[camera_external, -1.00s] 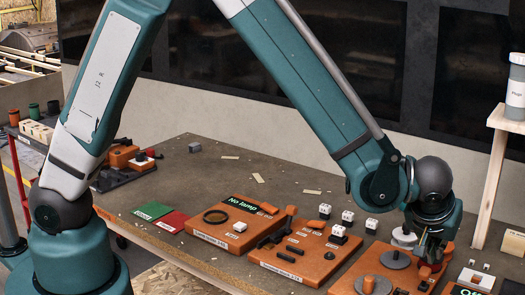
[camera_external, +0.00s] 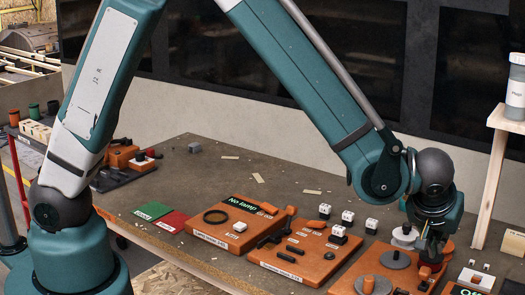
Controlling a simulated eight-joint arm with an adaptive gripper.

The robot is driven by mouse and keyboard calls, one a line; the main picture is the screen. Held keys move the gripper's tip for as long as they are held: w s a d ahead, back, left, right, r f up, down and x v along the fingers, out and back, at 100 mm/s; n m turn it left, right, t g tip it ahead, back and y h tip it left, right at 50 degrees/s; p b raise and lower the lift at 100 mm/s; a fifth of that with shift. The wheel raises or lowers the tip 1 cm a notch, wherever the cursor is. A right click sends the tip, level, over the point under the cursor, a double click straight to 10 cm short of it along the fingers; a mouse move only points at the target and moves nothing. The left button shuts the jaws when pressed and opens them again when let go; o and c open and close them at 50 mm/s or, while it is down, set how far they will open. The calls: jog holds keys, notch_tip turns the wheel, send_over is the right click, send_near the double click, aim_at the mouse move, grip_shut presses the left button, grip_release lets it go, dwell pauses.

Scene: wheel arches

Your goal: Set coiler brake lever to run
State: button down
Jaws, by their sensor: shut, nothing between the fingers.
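An orange board (camera_external: 345,285) at the lower right carries grey discs, one of them (camera_external: 395,259) beside my gripper; this looks like the coiler unit, but its label cannot be read. My gripper (camera_external: 428,264) points down over the right side of this board, low and close to the fittings. Its fingers are shut with nothing held. A small red-orange part (camera_external: 425,274) shows at the fingertips; I cannot tell whether it is the brake lever or whether the fingers touch it. The lever's setting is hidden or too small to tell.
Left of this board are an orange board (camera_external: 262,259) with dark handles and another (camera_external: 203,237) with a black ring and a "No lamp" sign. White cube-like pieces (camera_external: 347,218) stand behind. A shelf with a bottle (camera_external: 515,95) rises at right. The table's back left is mostly clear.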

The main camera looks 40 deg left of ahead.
jog(key=w, duration=0.1)
notch_tip(320, 180, up, 9)
send_over(429, 268)
jog(key=shift+s+d+p, duration=0.1)
jog(key=shift+p, duration=0.2)
dwell(0.5)
dwell(0.7)
